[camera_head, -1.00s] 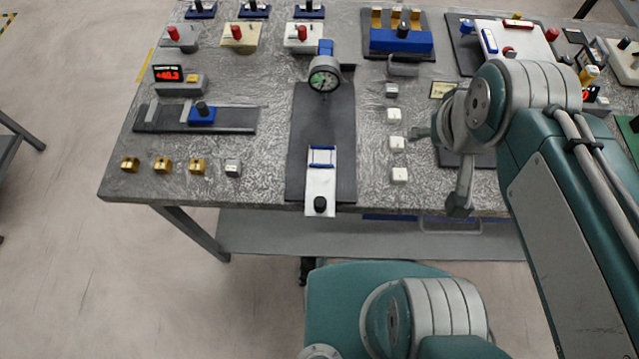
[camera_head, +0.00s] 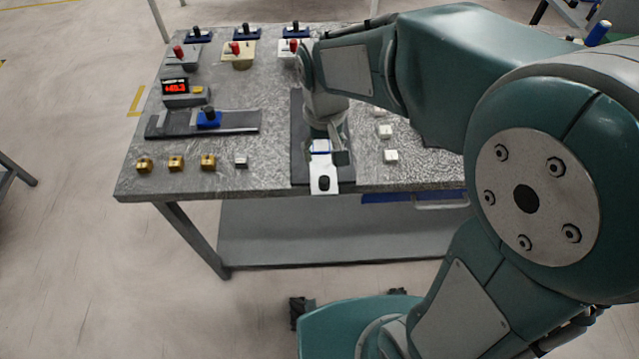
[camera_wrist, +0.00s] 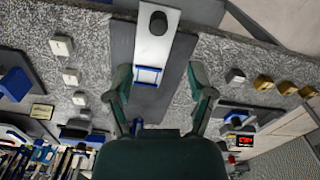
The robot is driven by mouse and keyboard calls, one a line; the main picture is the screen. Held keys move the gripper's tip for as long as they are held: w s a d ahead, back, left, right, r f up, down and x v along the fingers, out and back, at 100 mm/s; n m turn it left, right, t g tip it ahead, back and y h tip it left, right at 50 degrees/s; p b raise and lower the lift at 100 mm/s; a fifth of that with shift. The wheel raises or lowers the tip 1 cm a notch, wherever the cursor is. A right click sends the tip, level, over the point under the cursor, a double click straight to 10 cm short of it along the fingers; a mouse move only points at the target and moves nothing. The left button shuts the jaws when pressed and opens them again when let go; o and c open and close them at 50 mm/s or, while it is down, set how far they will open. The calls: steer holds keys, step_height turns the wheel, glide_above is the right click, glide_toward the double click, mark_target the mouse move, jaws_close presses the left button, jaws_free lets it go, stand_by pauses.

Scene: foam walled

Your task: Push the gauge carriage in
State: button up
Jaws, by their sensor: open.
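The gauge carriage (camera_head: 323,180) is a white plate with a black knob at its near end and a blue frame further back. It lies on a dark grey base (camera_head: 300,165), with its near end at the table's front edge. My gripper (camera_head: 334,150) is over the carriage's far part. In the wrist view the carriage (camera_wrist: 155,45) points up, knob at top. My open gripper (camera_wrist: 160,78) has one finger on each side of its blue frame, with nothing held. I cannot tell whether it touches the plate. The dial gauge is hidden behind my arm in the head view.
White blocks (camera_head: 390,156) stand right of the base. Brass blocks (camera_head: 176,163) and a small grey block (camera_head: 241,162) line the front left. A blue slider (camera_head: 208,119) sits on a rail behind them, near a red-lit counter (camera_head: 176,88).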

mark_target(324, 178)
step_height(324, 178, down, 10)
steer(key=shift+f, duration=0.15)
stand_by(0.3)
steer(key=shift+d, duration=0.1)
jaws_close()
